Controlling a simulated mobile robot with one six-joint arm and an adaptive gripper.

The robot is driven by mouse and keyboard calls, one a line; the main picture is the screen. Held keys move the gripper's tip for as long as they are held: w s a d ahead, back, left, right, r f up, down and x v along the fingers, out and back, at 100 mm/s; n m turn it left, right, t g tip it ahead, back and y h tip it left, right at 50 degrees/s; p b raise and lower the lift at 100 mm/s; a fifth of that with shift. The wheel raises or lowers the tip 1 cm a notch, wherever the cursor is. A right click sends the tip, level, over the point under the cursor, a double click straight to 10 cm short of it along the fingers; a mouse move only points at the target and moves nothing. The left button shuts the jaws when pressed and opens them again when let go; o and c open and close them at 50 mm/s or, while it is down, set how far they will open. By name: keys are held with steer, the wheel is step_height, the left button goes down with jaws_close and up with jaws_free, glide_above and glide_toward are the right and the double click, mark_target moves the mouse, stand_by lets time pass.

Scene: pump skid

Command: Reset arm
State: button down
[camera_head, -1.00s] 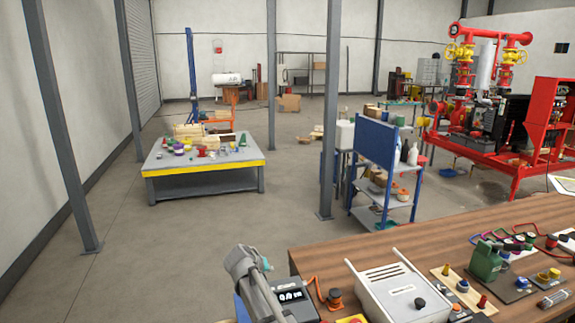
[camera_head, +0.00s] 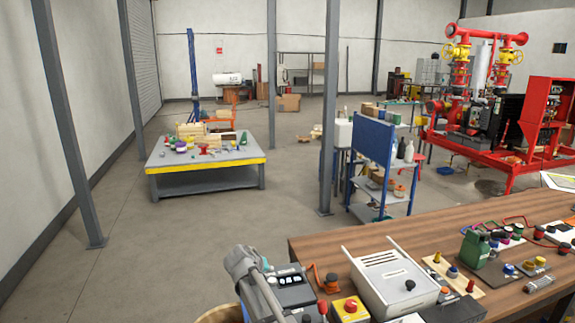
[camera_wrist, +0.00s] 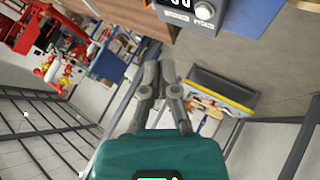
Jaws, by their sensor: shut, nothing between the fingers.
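My gripper (camera_wrist: 160,85) shows in the wrist view with its two grey fingers close together and nothing held between them. Its teal body fills the lower middle of that view. The fingers point away from the camera into open air. Above them in the picture is a device with a small display and a knob (camera_wrist: 204,11). The picture is strongly tilted, and the fingers look apart from everything around. The head view does not clearly show the fingertips.
A yellow-edged table (camera_head: 208,170) stands left of a post (camera_head: 327,120). Red pump equipment (camera_head: 480,150) is at right. Floor at left is clear.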

steer(key=s+d+f+m+g+y+b, duration=0.1)
steer(key=s+d+f+g+b, duration=0.1)
steer(key=s+d+f, duration=0.2)
steer(key=s+d+f+g+y+b, duration=0.2)
steer(key=s+d+f, duration=0.3)
steer(key=s+d, duration=0.6)
steer(key=s+d+f+m+g+y+b, duration=0.1)
steer(key=s+d+f+g+b, duration=0.2)
steer(key=s+d, duration=0.5)
steer(key=s+f, duration=0.1)
steer(key=s, duration=0.2)
steer(key=shift+d+f+m+g+y+b, duration=0.2)
steer(key=shift+m+g+y+b, duration=0.1)
steer(key=shift+g+y+b, duration=0.1)
steer(key=shift+a, duration=0.1)
